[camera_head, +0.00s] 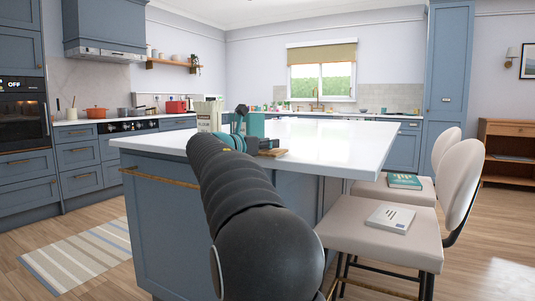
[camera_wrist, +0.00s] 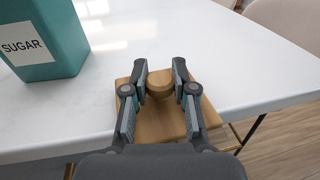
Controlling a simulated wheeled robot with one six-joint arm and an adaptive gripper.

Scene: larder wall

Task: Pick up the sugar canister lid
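The sugar canister lid (camera_wrist: 162,118) is a square wooden piece with a round knob (camera_wrist: 160,83). It lies knob up at the edge of the white worktop in the wrist view. In the head view the lid (camera_head: 275,152) shows partly, beside the end of my arm. My gripper (camera_wrist: 160,72) is open, with one finger on each side of the knob; I cannot tell whether they touch it. The teal canister labelled SUGAR (camera_wrist: 42,45) stands left of the lid in the wrist view. My arm hides much of this area in the head view.
A pale canister (camera_head: 209,114) stands on the island worktop (camera_head: 340,140) near my arm. Two cream chairs stand at the right, with a white book (camera_head: 390,218) and a green book (camera_head: 404,181) on their seats. The worktop right of the lid is clear.

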